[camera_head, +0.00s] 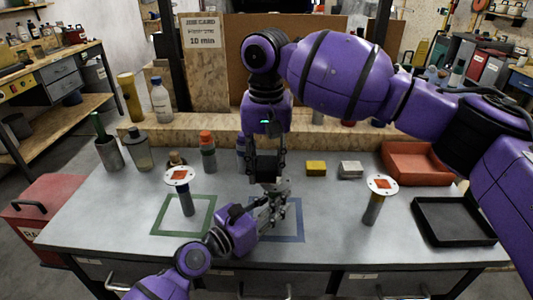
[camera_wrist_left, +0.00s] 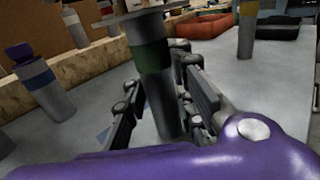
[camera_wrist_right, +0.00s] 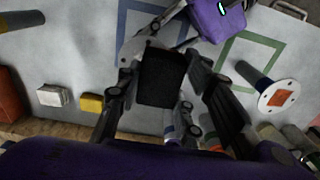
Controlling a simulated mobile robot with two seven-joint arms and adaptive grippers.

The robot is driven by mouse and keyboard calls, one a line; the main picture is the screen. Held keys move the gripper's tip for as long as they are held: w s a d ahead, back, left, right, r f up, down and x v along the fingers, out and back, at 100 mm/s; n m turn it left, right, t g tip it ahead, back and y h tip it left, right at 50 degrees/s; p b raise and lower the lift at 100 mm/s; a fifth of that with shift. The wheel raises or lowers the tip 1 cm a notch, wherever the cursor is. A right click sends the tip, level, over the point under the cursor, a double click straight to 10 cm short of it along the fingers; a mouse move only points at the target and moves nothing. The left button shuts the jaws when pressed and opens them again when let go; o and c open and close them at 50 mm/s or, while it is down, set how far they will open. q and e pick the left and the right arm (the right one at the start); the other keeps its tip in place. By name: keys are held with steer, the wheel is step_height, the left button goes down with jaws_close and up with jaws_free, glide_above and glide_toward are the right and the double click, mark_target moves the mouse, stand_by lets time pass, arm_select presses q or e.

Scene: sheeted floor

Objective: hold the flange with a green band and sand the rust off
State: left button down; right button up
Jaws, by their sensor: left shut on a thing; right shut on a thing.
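My left gripper (camera_head: 268,212) is shut on the stem of the flange with a green band (camera_wrist_left: 150,55), upright above the blue-outlined square (camera_head: 297,238). The band shows just above the fingers in the left wrist view. My right gripper (camera_head: 265,172) points down over this flange, shut on a black block (camera_wrist_right: 162,78). In the right wrist view the block covers part of the flange's grey disc (camera_wrist_right: 133,48); whether they touch, and any rust there, I cannot tell. Two other flanges, each with an orange-red patch, stand at left (camera_head: 186,200) and right (camera_head: 373,208).
A green-outlined square (camera_head: 160,232) lies at left. A yellow block (camera_head: 316,168) and a grey block (camera_head: 350,169) sit behind. A red tray (camera_head: 418,178) and a black tray (camera_head: 455,238) are at right. Bottles stand at the back left. The front table strip is clear.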

mark_target(284, 181)
steer(key=shift+f, duration=0.65)
steer(key=shift+d, duration=0.25)
steer(key=shift+c, duration=0.5)
steer(key=shift+d+f, duration=0.25)
steer(key=shift+d, duration=0.2)
steer(key=shift+d+f, duration=0.15)
steer(key=shift+d, duration=1.2)
steer(key=shift+a, duration=2.1)
steer(key=shift+r, duration=4.2)
arm_select(q)
steer(key=c, duration=1.4)
jaws_free()
